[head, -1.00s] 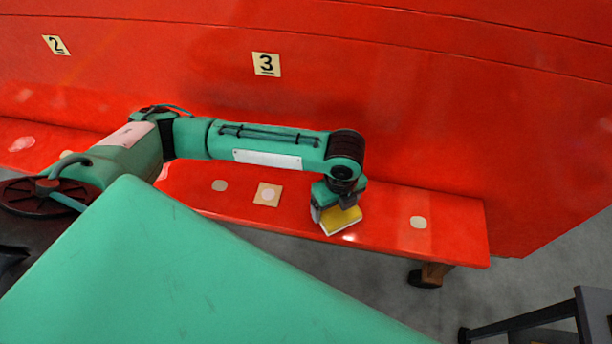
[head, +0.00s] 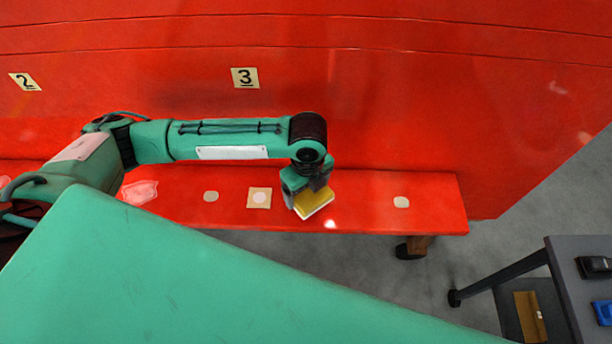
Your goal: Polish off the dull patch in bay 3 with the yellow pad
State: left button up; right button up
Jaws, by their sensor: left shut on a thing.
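My left gripper (head: 309,183) is shut on the yellow pad (head: 314,203). The pad has a pale side and is held tilted over the red ledge, right of the square tan patch; I cannot tell whether it touches the surface. The bay 3 label (head: 245,78) is on the red panel above my left forearm. Below it on the ledge lie a square tan patch with a pale round centre (head: 259,198) and a pale round spot (head: 211,196). Another pale round spot (head: 401,202) lies farther right. I cannot tell which mark is the dull patch. My right gripper is out of view.
The bay 2 label (head: 25,82) is at the far left. A pinkish blotch (head: 139,192) lies on the ledge (head: 440,210) near my left arm. A dark wheeled cart (head: 560,262) with small items stands at the lower right. Grey floor (head: 380,275) is clear between.

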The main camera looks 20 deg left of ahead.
pick_arm(q)
jog(key=shift+a+r, duration=0.1)
jog(key=shift+r, duration=0.55)
jog(key=shift+a+r, duration=0.1)
jog(key=shift+r, duration=0.8)
jog(key=shift+s+r, duration=0.1)
jog(key=shift+r, duration=0.1)
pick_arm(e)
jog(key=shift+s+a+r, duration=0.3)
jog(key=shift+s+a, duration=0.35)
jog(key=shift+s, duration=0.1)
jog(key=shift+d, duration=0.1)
